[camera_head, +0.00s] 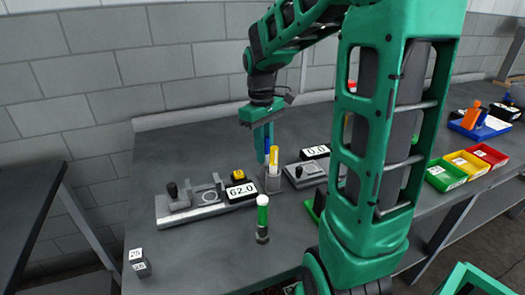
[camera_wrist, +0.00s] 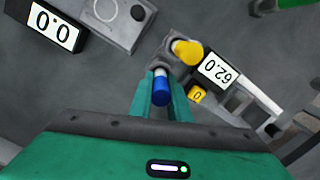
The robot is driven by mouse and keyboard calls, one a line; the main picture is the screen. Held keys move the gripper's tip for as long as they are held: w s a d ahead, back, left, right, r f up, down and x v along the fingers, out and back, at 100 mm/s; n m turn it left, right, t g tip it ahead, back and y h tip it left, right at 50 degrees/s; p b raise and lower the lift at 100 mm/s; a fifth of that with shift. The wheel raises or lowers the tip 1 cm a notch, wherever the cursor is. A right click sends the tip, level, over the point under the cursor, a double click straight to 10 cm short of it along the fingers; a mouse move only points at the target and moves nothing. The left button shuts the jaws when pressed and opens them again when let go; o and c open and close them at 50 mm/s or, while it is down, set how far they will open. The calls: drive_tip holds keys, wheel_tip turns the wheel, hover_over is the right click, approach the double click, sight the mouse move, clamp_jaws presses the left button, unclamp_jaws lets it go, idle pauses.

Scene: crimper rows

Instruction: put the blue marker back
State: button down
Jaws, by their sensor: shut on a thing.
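My gripper (camera_head: 265,155) is pointed down and shut on the blue marker (camera_wrist: 161,92), with a finger on each side of it. In the head view only a narrow strip of the blue marker (camera_head: 267,143) shows between the fingers. The marker is roughly upright at the grey holder (camera_head: 273,184). A yellow-capped marker (camera_head: 273,156) stands in that holder, beside the blue one; it also shows in the wrist view (camera_wrist: 187,52).
A display reading 62.0 (camera_head: 241,192) and a fixture (camera_head: 195,200) lie left of the holder. A display reading 0.0 (camera_head: 316,152) is to its right. A green-capped white marker (camera_head: 262,212) stands in front. Coloured bins (camera_head: 467,163) sit at the right.

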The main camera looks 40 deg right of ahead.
drive_tip(key=shift+f, duration=0.15)
drive_tip(key=c, duration=1.7)
unclamp_jaws()
drive_tip(key=shift+o, duration=0.2)
drive_tip(key=shift+f, duration=0.1)
drive_tip(key=shift+s+a, duration=0.1)
drive_tip(key=shift+a, duration=0.05)
wheel_tip(320, 180, up, 13)
drive_tip(key=w, duration=0.1)
drive_tip(key=shift+f, duration=0.2)
